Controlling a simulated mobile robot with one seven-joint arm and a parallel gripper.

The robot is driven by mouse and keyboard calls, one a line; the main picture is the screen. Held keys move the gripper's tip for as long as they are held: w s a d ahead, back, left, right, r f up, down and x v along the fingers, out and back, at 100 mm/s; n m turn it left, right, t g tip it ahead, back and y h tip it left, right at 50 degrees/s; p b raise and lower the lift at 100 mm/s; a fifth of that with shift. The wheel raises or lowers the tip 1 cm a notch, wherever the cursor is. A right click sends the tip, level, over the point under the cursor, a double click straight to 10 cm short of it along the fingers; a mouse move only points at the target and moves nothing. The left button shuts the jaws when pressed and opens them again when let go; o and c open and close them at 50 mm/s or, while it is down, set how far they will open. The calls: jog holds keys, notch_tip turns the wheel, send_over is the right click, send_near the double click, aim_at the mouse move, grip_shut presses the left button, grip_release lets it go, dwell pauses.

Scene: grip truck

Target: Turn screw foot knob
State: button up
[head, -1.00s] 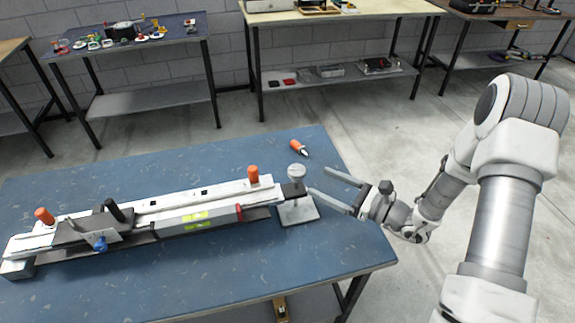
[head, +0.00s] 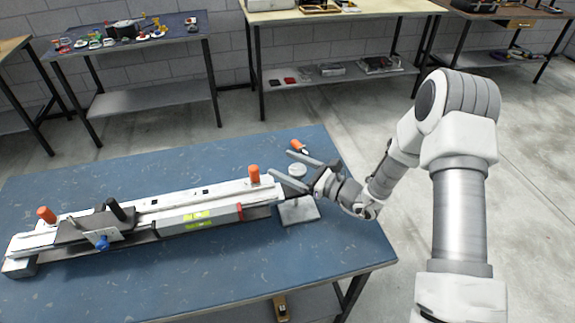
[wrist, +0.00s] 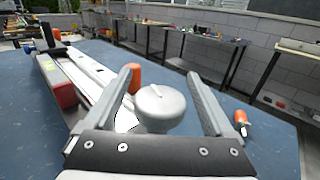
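The screw foot knob (head: 297,170) is a round, pale grey metal knob at the right end of the long white rail fixture (head: 150,212). Its square foot plate (head: 299,211) rests on the blue table. My gripper (head: 288,166) is open, with one finger on each side of the knob. In the wrist view the knob (wrist: 159,107) sits between the two spread fingers (wrist: 165,85), with gaps visible on both sides. The knob's stem and the fixture's end are partly hidden by my gripper.
An orange-handled tool (head: 298,147) lies on the blue table (head: 150,280) just behind the knob. Orange knobs (head: 253,174) stand up from the rail. The table's front right is clear. Other benches stand farther back.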

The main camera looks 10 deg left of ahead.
jog(key=c, duration=1.3)
jog(key=shift+n+g+y+b, duration=0.35)
jog(key=shift+n+g, duration=0.15)
jog(key=shift+g, duration=0.3)
jog(key=shift+s+n+g+b, duration=0.35)
jog(key=shift+n+g+b, duration=0.2)
jog(key=shift+n+g, duration=0.9)
jog(key=shift+s+n+g+b, duration=0.35)
jog(key=shift+n+g+b, duration=0.35)
jog(key=shift+g, duration=1.3)
jog(key=shift+s+n+g+b, duration=0.4)
jog(key=shift+n+g, duration=0.85)
jog(key=shift+g, duration=0.5)
jog(key=o, duration=1.4)
jog(key=shift+c, duration=0.2)
jog(key=shift+w+d, duration=0.1)
